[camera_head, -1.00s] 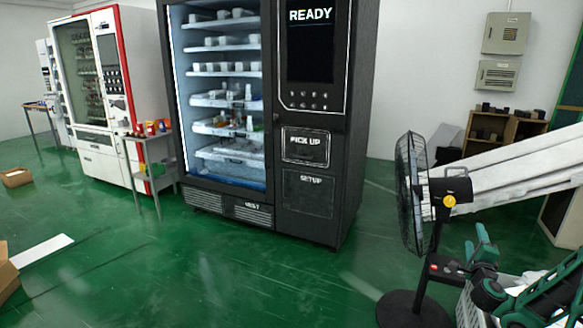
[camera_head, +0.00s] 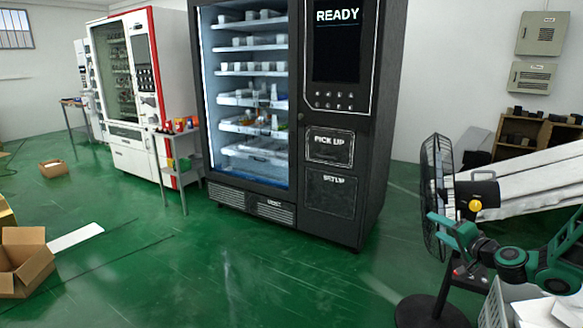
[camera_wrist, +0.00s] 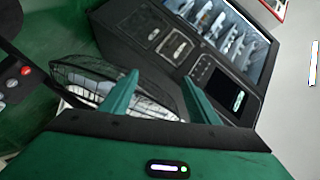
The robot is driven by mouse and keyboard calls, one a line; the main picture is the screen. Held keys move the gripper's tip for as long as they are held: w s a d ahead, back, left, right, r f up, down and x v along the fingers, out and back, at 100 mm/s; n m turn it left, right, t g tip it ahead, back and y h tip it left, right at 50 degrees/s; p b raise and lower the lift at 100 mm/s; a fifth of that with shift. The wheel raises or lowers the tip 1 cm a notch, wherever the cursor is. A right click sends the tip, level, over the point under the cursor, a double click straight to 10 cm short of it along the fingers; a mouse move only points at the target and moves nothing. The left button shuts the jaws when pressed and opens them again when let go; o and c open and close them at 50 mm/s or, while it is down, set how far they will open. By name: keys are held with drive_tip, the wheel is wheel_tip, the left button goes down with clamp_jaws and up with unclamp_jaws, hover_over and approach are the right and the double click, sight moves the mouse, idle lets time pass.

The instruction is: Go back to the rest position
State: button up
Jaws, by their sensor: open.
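My gripper shows in the wrist view (camera_wrist: 160,100) with its two green fingers apart and nothing between them. In the wrist view the vending machine (camera_wrist: 150,60) appears tilted beyond the fingers.
A black standing fan (camera_head: 434,195) is close behind my arm on the right. A white and red vending machine (camera_head: 128,160) and a small side table (camera_head: 178,165) stand to the left. An open cardboard box (camera_head: 25,268) lies lower left. The green floor (camera_head: 240,265) in front is clear.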

drive_tip(key=s+a+n+g, duration=0.6)
drive_tip(key=s+a+g, duration=0.1)
drive_tip(key=s, duration=0.3)
drive_tip(key=s+r+g+h, duration=0.1)
drive_tip(key=s+r+g, duration=0.1)
drive_tip(key=s, duration=1)
drive_tip(key=s+r+m+g+h, duration=0.1)
drive_tip(key=s+r+g, duration=0.1)
drive_tip(key=s, duration=1.1)
drive_tip(key=s+r+m+g, duration=0.1)
drive_tip(key=s+g, duration=0.3)
drive_tip(key=s, duration=0.8)
drive_tip(key=shift+s+r+g+h, duration=0.3)
drive_tip(key=shift+s+r+h, duration=0.1)
drive_tip(key=shift+r, duration=0.5)
drive_tip(key=shift+w+f, duration=0.25)
drive_tip(key=shift+w, duration=0.4)
